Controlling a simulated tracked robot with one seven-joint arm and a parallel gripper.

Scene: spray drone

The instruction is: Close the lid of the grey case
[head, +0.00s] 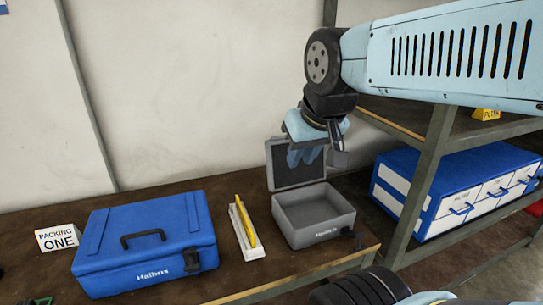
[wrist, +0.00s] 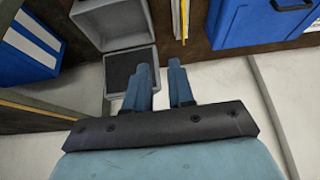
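The grey case (head: 316,231) stands on the brown bench with its lid (head: 272,168) open, raised about upright at the back. The tray of the case looks empty. My gripper (head: 305,157) points down in front of or above the lid and hides part of its dark lining; whether it touches the lid is unclear. In the wrist view, the two blue fingers (wrist: 162,66) are apart with nothing between them. The grey lid (wrist: 117,72) shows beside and behind the left finger, and the case body (wrist: 113,40) shows beyond it.
A shut blue case (head: 110,245) stands to the left. A white holder with a yellow strip (head: 247,222) lies between the two cases. A sign (head: 57,237) stands at far left. A shelf post (head: 418,190) and a blue-and-white box (head: 455,190) are to the right.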

